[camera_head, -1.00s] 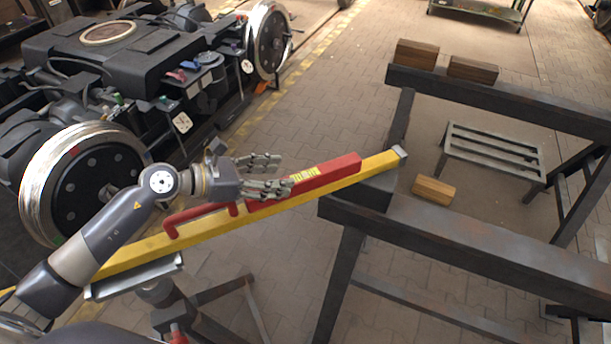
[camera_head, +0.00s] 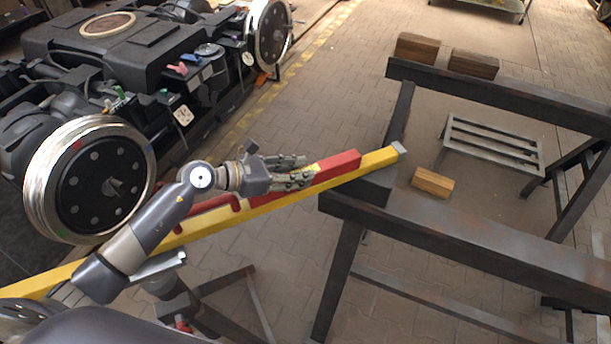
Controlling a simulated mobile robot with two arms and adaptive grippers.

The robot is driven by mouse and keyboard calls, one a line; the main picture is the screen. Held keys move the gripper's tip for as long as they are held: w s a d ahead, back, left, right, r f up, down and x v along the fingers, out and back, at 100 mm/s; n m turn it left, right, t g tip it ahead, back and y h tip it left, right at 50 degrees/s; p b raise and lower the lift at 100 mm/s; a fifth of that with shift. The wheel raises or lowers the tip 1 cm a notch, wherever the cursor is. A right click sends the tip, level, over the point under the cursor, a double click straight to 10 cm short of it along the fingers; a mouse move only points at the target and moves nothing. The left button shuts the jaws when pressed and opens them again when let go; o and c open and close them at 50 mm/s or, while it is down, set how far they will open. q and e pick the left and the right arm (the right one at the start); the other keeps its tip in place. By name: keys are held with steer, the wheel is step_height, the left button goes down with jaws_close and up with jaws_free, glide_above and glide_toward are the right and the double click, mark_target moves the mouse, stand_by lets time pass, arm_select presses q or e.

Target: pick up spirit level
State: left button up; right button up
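The red spirit level (camera_head: 338,165), a bar with a red handle (camera_head: 215,203), lies along the top of a long yellow beam (camera_head: 270,205). The beam slopes up to the right, and its grey-capped end rests on a dark steel trestle. My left gripper (camera_head: 303,168) is above the level's middle-right part, with its fingers spread and pointing right. They hide most of the level's yellow label and part of its body. Whether they touch the level cannot be told. My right gripper is not in view.
A bogie with shiny wheels (camera_head: 90,180) stands close on the left. A low slatted stand (camera_head: 492,145) is behind. Paved floor is open between.

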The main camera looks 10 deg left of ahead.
arm_select(q)
steer(key=c, duration=0.4)
jaws_close()
steer(key=shift+r, duration=0.1)
steer(key=shift+r, duration=0.45)
step_height(320, 180, up, 3)
steer(key=shift+f+b, duration=0.2)
steer(key=shift+b, duration=0.3)
steer(key=s+d+b, duration=0.1)
steer(key=s+d, duration=0.1)
steer(key=s, duration=0.5)
steer(key=s+d+r+b, duration=0.1)
steer(key=s+d, duration=0.2)
steer(key=s, duration=0.5)
steer(key=shift+r, duration=0.2)
